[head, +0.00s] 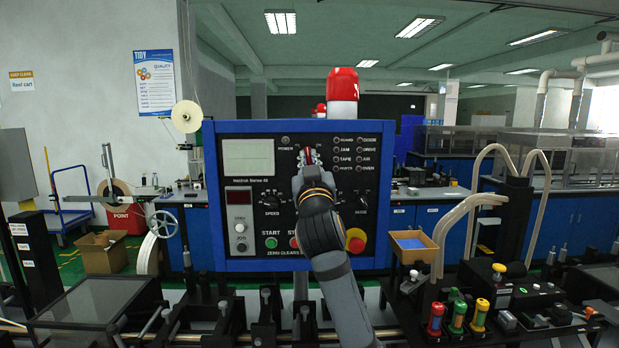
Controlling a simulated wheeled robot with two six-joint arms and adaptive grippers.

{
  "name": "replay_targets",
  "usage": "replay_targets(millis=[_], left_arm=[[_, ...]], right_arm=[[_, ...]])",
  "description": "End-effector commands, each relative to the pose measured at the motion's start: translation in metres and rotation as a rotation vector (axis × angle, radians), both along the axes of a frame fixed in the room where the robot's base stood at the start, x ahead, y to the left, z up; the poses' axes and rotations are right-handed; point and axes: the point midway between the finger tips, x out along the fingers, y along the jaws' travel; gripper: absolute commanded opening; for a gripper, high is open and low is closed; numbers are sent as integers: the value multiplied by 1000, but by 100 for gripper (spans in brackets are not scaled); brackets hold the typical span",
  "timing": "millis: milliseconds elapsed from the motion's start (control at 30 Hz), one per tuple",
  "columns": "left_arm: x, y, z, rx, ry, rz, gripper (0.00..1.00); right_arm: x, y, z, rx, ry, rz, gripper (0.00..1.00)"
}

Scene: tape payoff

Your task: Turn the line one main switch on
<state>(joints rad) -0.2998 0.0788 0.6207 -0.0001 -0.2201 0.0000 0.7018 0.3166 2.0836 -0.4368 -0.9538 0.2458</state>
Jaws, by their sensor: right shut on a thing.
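The blue-framed control panel (258,188) stands upright in the middle of the head view. My right arm reaches up in front of it. My right gripper (311,157) is at the panel's upper middle, just right of the POWER label, and is shut on what looks like the main switch. The gripper hides most of the switch, so I cannot tell its position. A small dark round POWER fitting (285,140) shows beside it and looks unlit. My left gripper is not in view.
The panel also has a pale screen (248,156), a SPEED knob (271,197), a green START button (271,242) and a red-and-yellow stop button (355,240). A red beacon (342,87) stands on top. A wooden tray (413,243) and a black post with hoses (515,205) stand at right.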

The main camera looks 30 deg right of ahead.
Motion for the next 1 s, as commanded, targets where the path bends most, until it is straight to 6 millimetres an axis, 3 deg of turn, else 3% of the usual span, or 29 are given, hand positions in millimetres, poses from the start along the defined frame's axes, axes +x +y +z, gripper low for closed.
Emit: replay_targets(millis=[33,400,1000], left_arm=[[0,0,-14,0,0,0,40],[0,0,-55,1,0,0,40],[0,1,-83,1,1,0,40]], right_arm=[[1,1,-8,43,-24,4,0],[2,2,-6,341,-206,3,0],[2,3,-1,719,-437,-1,0]])
